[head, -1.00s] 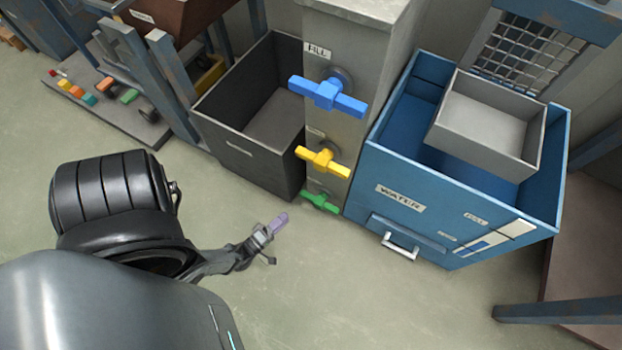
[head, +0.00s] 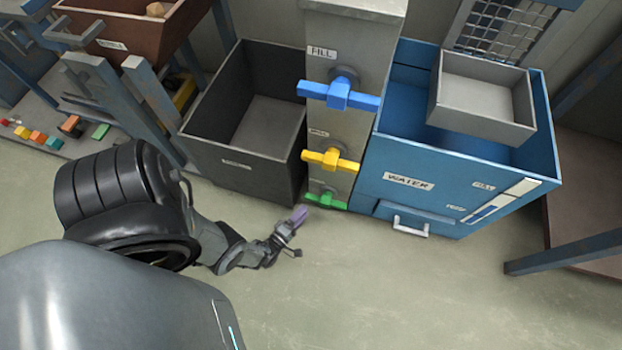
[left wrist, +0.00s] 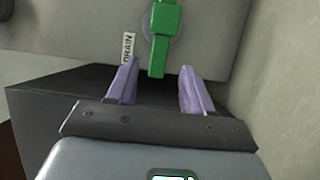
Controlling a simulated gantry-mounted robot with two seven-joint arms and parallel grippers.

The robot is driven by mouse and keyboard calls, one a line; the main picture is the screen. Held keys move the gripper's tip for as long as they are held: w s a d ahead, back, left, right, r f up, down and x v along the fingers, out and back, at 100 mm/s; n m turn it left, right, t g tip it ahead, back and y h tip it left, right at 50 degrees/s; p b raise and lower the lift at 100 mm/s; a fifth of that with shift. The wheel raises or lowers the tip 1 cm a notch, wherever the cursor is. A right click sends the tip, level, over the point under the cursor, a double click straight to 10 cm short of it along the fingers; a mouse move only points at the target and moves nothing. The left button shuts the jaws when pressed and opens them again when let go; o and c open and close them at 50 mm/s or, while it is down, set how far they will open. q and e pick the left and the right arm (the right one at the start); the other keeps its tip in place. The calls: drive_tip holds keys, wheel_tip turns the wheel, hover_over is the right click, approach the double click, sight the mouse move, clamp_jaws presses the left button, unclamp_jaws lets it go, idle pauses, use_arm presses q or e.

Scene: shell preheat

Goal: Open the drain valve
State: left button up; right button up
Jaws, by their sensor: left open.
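The drain valve's green handle (head: 325,200) is the lowest of three handles on the grey column (head: 322,122). In the left wrist view the green handle (left wrist: 163,38) stands upright in the picture, beside a label reading DRAIN (left wrist: 128,48). My left gripper (head: 302,215) is just left of and below the green handle in the head view. In the left wrist view its two purple fingers (left wrist: 158,88) are open and empty, with the handle's near end beyond and between the fingertips. Whether they touch it I cannot tell. My right gripper is not in view.
A yellow handle (head: 330,159) and a blue handle (head: 338,95) labelled FILL sit above the green one. A dark open bin (head: 225,158) stands left of the column. A blue WATER tank (head: 450,190) with a grey tray (head: 482,112) stands right. The front floor is clear.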

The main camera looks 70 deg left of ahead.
sight(314, 201)
use_arm(q)
drive_tip(key=x, duration=0.6)
drive_tip(key=shift+b, duration=0.35)
drive_tip(key=shift+w+d, duration=0.15)
drive_tip(key=shift+w, duration=0.1)
drive_tip(key=c, duration=0.5)
clamp_jaws()
